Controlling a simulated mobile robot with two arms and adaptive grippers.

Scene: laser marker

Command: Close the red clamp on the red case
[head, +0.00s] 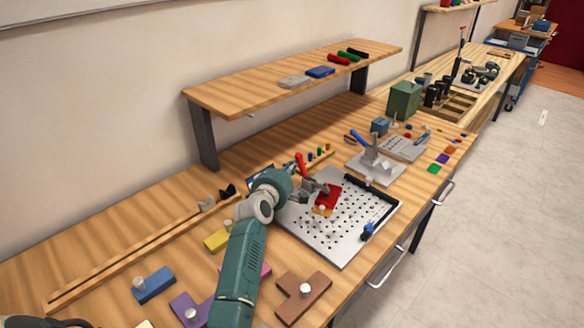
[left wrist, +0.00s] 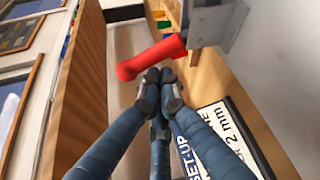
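The red clamp's handle (head: 301,165) stands up, tilted, at the back edge of the perforated metal plate (head: 345,248). The red case (head: 329,195) lies on that plate, just right of my left gripper (head: 312,190). In the left wrist view the red handle (left wrist: 152,56) reaches leftward from a grey metal clamp body (left wrist: 212,20). My left gripper (left wrist: 160,75) has its fingertips together just below the handle, with nothing visible between them. I cannot tell whether they touch the handle.
A grey toggle-clamp fixture (head: 373,164) stands behind the plate. Colored blocks, such as a brown one (head: 303,296) and a blue one (head: 153,284), lie in front. A raised shelf (head: 240,92) stands at the back.

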